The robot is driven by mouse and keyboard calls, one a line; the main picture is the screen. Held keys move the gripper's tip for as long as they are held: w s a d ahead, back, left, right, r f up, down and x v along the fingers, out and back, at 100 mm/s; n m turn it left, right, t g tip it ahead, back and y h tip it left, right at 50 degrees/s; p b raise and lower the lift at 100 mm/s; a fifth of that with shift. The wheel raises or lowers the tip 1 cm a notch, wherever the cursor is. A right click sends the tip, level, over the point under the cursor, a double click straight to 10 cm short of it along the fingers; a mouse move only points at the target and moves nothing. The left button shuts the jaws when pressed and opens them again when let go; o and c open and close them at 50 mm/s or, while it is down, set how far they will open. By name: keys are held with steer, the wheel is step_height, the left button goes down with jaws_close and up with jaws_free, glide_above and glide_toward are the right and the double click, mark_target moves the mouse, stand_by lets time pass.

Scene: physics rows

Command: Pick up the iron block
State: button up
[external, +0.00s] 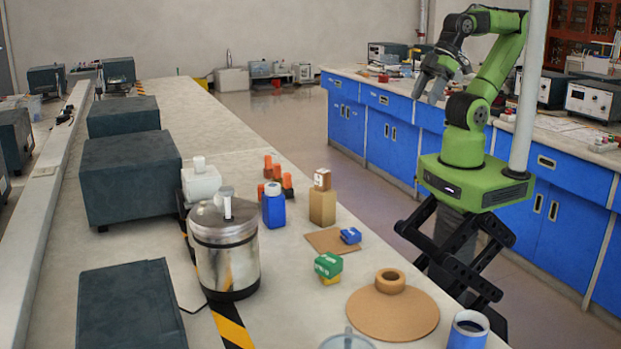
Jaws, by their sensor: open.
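Several small blocks stand on the near bench, and their markings are too small to read, so I cannot tell which is the iron block. A green block (328,265) with pale lettering sits on a yellow block (330,280). A blue block (350,236) lies at the edge of a flat brown square (326,241). A small brown-and-white block (322,179) stands on a taller tan block (322,207). My gripper (428,95) is open and empty, raised well above and beyond these blocks, pointing down.
A metal pot (224,262), a blue bottle (273,206) and orange-topped items (287,184) stand left of the blocks. A tan ring (390,281) rests on a round board (410,313). A blue cup (467,330) is at the front. The bench's far stretch (215,115) is clear.

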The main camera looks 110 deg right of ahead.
steer(key=shift+c, duration=0.3)
steer(key=shift+c, duration=0.7)
steer(key=shift+f, duration=0.1)
